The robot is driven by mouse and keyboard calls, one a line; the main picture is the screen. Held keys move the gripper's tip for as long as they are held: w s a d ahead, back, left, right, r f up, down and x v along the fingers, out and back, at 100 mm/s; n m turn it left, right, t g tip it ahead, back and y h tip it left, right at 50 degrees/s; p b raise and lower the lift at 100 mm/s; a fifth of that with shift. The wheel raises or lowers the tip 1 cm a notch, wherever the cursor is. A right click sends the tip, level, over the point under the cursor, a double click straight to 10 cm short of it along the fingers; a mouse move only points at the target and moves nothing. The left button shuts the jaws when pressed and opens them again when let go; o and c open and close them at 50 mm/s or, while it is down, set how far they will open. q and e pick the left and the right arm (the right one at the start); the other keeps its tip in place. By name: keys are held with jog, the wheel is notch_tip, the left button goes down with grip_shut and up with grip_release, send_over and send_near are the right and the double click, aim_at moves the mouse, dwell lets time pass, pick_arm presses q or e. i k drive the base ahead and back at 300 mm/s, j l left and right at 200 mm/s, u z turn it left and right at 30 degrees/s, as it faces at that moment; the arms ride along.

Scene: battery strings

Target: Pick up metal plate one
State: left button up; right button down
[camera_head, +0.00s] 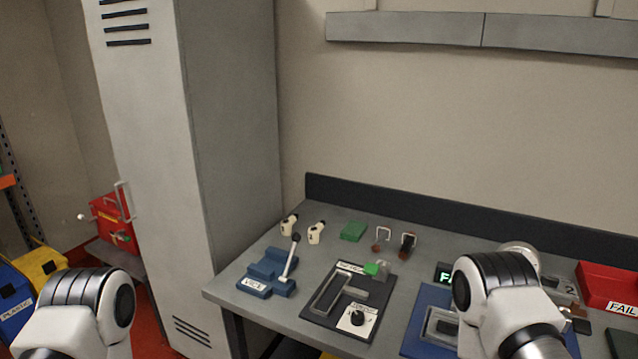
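I cannot make out metal plate one for certain. A grey plate-like piece beside a "2" label (570,290) lies at the right of the bench, partly hidden by my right arm. My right arm reaches over the bench at the right. Dark parts near its far end may be my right gripper, but its fingers are not clear and I see nothing held. My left arm shows at the bottom left, off the bench. Its gripper is out of the picture.
On the grey bench stand a blue vice (268,272), a dark fixture (322,322) with a knob, a green block (354,231), two small bracket-like pieces (408,242), a blue tray (418,318) and a red FAIL bin (612,284). A tall grey locker (232,140) stands at the bench's left.

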aim_at(443, 327)
jog(key=z, duration=1)
